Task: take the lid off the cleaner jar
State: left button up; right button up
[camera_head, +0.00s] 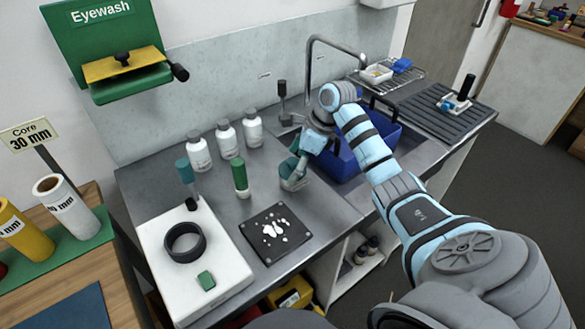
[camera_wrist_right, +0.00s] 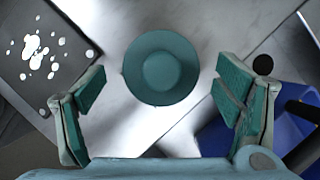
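The round teal lid (camera_wrist_right: 160,68) of the cleaner jar is seen from above in the right wrist view, and it hides the jar's body. My right gripper (camera_wrist_right: 158,97) is open, with one finger on each side of the lid and a clear gap to both. In the head view the right gripper (camera_head: 294,172) points down over the steel counter, left of the blue sink basin. I cannot clearly tell the jar from the teal fingers there. My left gripper is not in view.
A black plate with white spots (camera_head: 262,244) lies nearby and shows in the wrist view (camera_wrist_right: 64,81). The blue basin (camera_head: 345,165) and a tap (camera_head: 312,60) are close to the gripper.

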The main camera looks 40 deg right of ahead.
jog(key=c, duration=0.9)
